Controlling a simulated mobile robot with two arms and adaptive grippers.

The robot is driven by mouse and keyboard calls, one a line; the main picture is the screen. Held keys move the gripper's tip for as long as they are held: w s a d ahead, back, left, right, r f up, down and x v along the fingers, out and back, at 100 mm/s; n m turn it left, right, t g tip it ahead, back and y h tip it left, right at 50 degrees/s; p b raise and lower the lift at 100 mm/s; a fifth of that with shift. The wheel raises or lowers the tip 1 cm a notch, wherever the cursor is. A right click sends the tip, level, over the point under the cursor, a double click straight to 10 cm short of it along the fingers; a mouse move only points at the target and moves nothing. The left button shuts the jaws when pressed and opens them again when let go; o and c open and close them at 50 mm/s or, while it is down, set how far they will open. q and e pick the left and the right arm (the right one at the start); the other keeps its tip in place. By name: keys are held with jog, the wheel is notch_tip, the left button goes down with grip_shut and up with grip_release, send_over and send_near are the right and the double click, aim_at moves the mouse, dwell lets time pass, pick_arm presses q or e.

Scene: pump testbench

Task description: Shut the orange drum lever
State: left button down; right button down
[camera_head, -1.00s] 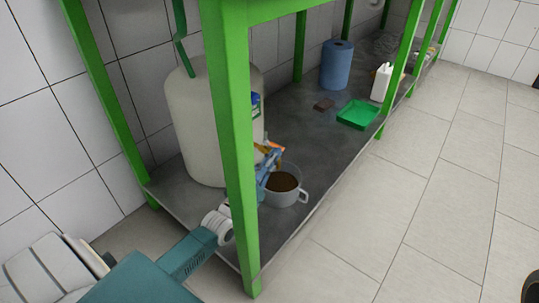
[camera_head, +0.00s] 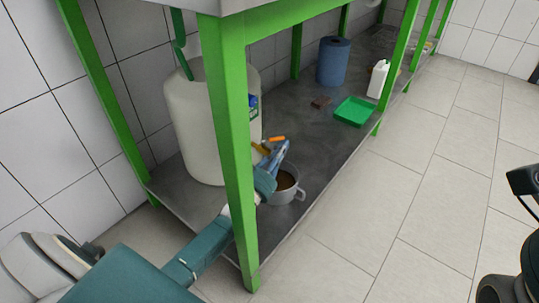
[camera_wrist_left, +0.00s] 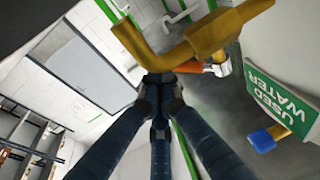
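The pale drum (camera_head: 195,120) stands on the low shelf behind a green leg. Its brass valve (camera_wrist_left: 190,35) looms large at the top of the left wrist view. The orange lever (camera_head: 277,138) sticks out to the right of the valve in the head view, and shows beside the brass body in the wrist view (camera_wrist_left: 205,69). My left gripper (camera_head: 281,152) is just below the lever. Its dark blue fingers (camera_wrist_left: 160,82) converge, with the tips close together by the lever's near end; contact is unclear. My right gripper's fingers do not show.
A grey pot (camera_head: 286,186) with brown contents sits below my left gripper. The green leg (camera_head: 232,150) stands in front of the drum. A green tray (camera_head: 354,111), blue roll (camera_head: 334,62) and white bottle (camera_head: 378,79) are farther along the shelf.

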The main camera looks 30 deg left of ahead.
pick_arm(q)
jog(key=shift+w+a, duration=0.15)
jog(key=shift+w, duration=0.35)
jog(key=shift+w+a, duration=0.15)
jog(key=shift+w, duration=0.35)
jog(key=shift+w+a, duration=0.1)
jog(key=shift+w, duration=0.05)
jog(key=s+f, duration=0.2)
jog(key=s, duration=1)
jog(key=shift+f, duration=0.15)
jog(key=shift+w, duration=0.1)
